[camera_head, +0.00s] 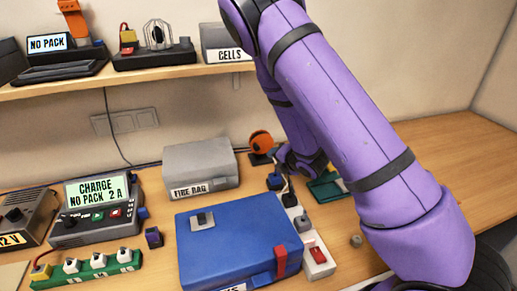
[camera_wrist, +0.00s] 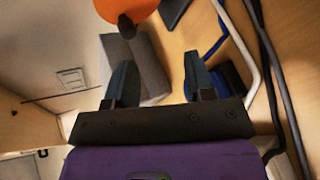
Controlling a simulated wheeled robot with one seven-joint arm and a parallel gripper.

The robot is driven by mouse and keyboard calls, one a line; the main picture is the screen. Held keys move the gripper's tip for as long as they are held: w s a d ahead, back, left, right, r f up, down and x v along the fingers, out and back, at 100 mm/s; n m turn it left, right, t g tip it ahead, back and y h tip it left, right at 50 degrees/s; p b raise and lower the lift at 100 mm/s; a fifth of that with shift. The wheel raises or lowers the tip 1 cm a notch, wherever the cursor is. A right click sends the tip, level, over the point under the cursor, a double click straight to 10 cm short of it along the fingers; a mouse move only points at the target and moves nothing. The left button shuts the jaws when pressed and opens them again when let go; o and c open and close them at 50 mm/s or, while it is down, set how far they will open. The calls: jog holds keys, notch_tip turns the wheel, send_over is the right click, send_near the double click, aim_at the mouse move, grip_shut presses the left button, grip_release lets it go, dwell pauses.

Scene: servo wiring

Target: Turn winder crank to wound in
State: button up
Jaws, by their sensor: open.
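The winder is an orange round drum (camera_head: 261,142) on a dark base, towards the back of the bench in the head view. In the wrist view the orange drum (camera_wrist: 112,8) is cut off by the top edge. A dark knob (camera_wrist: 126,27), which looks like the crank's handle, stands out at its lower edge. My gripper (camera_wrist: 158,62) is open, with nothing between its fingers. The knob lies just beyond the fingertips, nearer the left finger, and appears apart from them. In the head view my purple arm reaches down beside the winder, and the fingers are hard to make out.
A grey fire bag box (camera_head: 200,168) stands left of the winder. A blue case (camera_head: 235,240) with a red latch lies in front. A charger (camera_head: 95,210) with a lit screen is at left. A green tray (camera_head: 326,187) is partly hidden behind my arm. Cables run beside my gripper.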

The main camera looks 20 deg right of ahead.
aim_at(258, 148)
jog(key=shift+s+a+r+n+t, duration=0.2)
jog(key=shift+s+a+n+t, duration=0.2)
jog(key=shift+n, duration=0.6)
jog(key=shift+s+a+r+n, duration=0.1)
jog(key=shift+a+r+n, duration=0.05)
jog(key=shift+r+n, duration=0.3)
jog(key=shift+s+a+r+n+t, duration=0.1)
jog(key=shift+a+r+n+t, duration=0.25)
jog(key=shift+r+n+t, duration=0.6)
jog(key=x, duration=1)
jog(key=shift+w+f, duration=0.25)
jog(key=shift+f, duration=0.2)
grip_shut()
